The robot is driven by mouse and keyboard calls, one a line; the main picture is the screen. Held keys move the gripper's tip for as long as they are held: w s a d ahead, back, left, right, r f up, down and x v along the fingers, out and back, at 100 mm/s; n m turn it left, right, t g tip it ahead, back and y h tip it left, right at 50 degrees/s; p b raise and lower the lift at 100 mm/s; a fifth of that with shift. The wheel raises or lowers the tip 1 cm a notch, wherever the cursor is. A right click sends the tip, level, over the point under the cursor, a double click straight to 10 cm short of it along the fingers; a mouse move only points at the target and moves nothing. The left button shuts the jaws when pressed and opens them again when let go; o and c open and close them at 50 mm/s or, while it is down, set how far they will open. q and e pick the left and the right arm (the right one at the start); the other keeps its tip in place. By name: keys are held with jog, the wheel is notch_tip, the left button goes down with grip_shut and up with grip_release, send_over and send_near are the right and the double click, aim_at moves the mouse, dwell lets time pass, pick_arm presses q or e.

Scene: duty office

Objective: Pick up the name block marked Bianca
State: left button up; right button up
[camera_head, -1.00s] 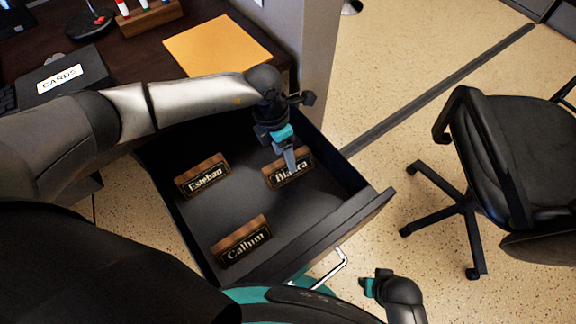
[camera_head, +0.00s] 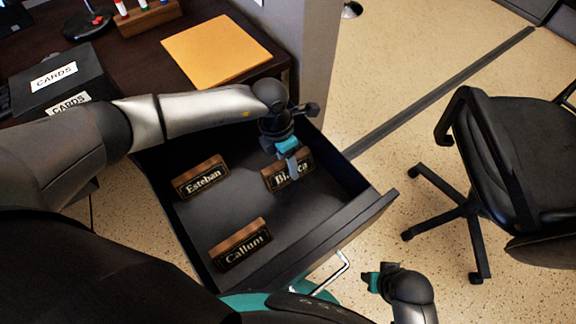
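The name block marked Bianca (camera_head: 273,180) stands in the open drawer, at its far right part, with its brown wooden top and dark lettered face showing. My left gripper (camera_head: 291,166) is at this block from above, with one grey finger in front of the lettering, covering its middle letters. The other finger is hidden, so I cannot tell whether the gripper is open or closed on the block. The block appears to rest on the drawer floor. My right gripper (camera_head: 371,283) is outside the drawer at the lower right; its opening is not clear.
The drawer (camera_head: 325,236) also holds the Esteban block (camera_head: 202,178) at left and the Callum block (camera_head: 240,246) near the front. The desk above bears an orange envelope (camera_head: 216,50) and a dark cards box (camera_head: 58,75). An office chair (camera_head: 505,145) stands at right on open floor.

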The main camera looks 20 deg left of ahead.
pick_arm(q)
grip_shut()
jog(key=shift+r, duration=0.25)
